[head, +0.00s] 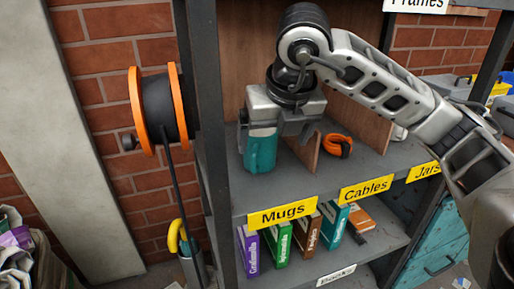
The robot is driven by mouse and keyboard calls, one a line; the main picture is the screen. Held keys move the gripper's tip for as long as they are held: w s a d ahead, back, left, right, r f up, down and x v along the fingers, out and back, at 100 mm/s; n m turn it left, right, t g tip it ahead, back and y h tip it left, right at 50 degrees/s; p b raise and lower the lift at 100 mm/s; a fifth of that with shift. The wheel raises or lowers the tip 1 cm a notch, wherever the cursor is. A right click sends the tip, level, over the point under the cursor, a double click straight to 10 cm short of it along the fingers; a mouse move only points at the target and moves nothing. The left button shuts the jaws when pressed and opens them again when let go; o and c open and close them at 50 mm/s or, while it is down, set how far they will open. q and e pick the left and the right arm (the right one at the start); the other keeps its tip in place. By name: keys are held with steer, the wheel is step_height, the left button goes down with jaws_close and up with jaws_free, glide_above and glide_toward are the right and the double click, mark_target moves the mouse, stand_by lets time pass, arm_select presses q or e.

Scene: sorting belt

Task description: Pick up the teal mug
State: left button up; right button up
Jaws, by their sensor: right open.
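The teal mug (260,152) stands upright on the upper shelf (285,190), in the left compartment above the yellow "Mugs" label (283,214). My right gripper (279,132) is over the mug, with its fingers pointing down. One finger is in front of the mug's upper part and hides its rim. The other finger is to the right of the mug. The jaws are open. My left gripper is not in the head view.
A wooden divider (307,157) stands close to the right of the mug. Beyond it is an orange and black cable coil (337,145). A dark shelf post (208,130) is on the left. Several books (306,235) fill the shelf below.

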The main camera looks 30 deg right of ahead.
mark_target(260, 131)
steer(key=w, duration=0.2)
steer(key=w+d+f, duration=0.1)
steer(key=w, duration=0.1)
steer(key=w+f+p, duration=0.1)
steer(key=w, duration=0.2)
steer(key=shift+w+d, duration=0.1)
steer(key=shift+d, duration=0.3)
steer(key=shift+w+f, duration=0.15)
steer(key=shift+f, duration=0.3)
steer(key=c, duration=1.2)
steer(key=shift+r, duration=0.1)
